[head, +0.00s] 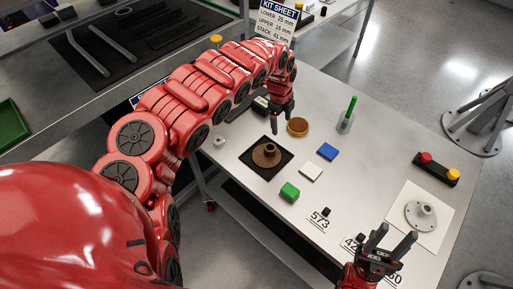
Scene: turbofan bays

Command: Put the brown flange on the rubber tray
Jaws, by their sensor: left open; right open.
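The brown flange (266,151), a round base with a raised hub, sits upright on a black square that looks like the rubber tray (267,174), on the grey table. My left gripper (282,121) is open and empty, behind and slightly right of the flange, apart from it. It is close to a round amber-brown dish (297,127). My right gripper (396,234) is open and empty at the table's front right, far from the flange.
A green block (289,192), a white block (311,171) and a blue block (327,151) lie right of the tray. A green marker stands in a holder (346,122). A grey flange (420,214) lies on a white sheet near my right gripper. A button box (436,169) is at right.

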